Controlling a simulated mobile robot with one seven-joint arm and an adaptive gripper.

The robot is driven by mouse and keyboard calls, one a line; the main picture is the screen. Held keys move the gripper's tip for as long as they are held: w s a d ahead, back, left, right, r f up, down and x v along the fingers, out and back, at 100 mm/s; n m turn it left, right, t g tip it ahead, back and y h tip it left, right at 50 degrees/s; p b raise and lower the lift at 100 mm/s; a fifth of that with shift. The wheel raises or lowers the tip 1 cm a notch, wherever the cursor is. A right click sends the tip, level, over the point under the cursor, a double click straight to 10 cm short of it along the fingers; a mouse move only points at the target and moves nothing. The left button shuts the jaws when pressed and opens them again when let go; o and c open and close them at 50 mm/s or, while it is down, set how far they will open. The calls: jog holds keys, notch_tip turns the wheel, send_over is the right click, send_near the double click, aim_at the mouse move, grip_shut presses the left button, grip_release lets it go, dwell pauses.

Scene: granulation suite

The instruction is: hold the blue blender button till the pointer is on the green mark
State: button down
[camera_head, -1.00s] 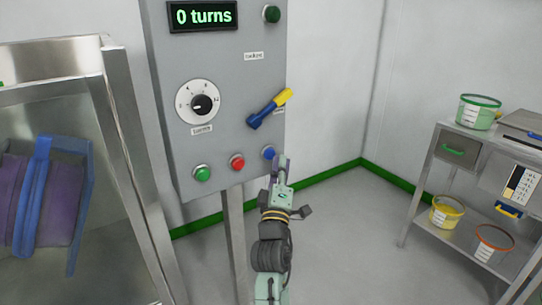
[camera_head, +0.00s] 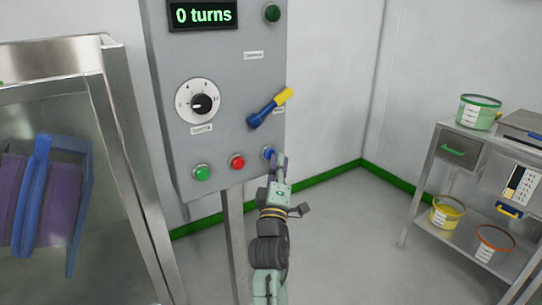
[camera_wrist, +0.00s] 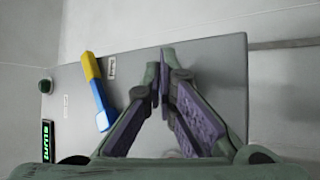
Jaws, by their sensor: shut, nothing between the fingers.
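The blue button (camera_head: 268,152) is at the lower right of the grey control panel (camera_head: 225,140). My gripper (camera_head: 279,158) is shut and empty, with its fingertips just right of and slightly below the button in the head view. I cannot tell whether they touch it. In the wrist view the closed purple-padded fingers (camera_wrist: 160,78) point at the panel, and the button is hidden. A purple drum with a blue frame (camera_head: 40,190) shows behind a clear steel-edged guard at left. I cannot make out a pointer or green mark on it. The display (camera_head: 203,15) reads "0 turns".
A green button (camera_head: 202,172) and a red button (camera_head: 237,161) sit left of the blue one. Above are a blue lever with yellow tip (camera_head: 270,108) and a black dial knob (camera_head: 202,104). A steel cart (camera_head: 445,155) with tubs stands at right.

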jog(key=shift+w+a+b, duration=0.3)
jog(key=shift+w+a, duration=0.05)
jog(key=shift+w, duration=0.05)
dwell(2.4)
jog(key=shift+s, duration=0.1)
jog(key=shift+s+d+p, duration=0.55)
jog(key=shift+s+p, duration=0.1)
jog(key=shift+p, duration=0.05)
jog(key=s+d+p, duration=0.1)
jog(key=s+p, duration=0.1)
jog(key=s+d+p, duration=0.2)
jog(key=shift+p, duration=0.4)
dwell(0.9)
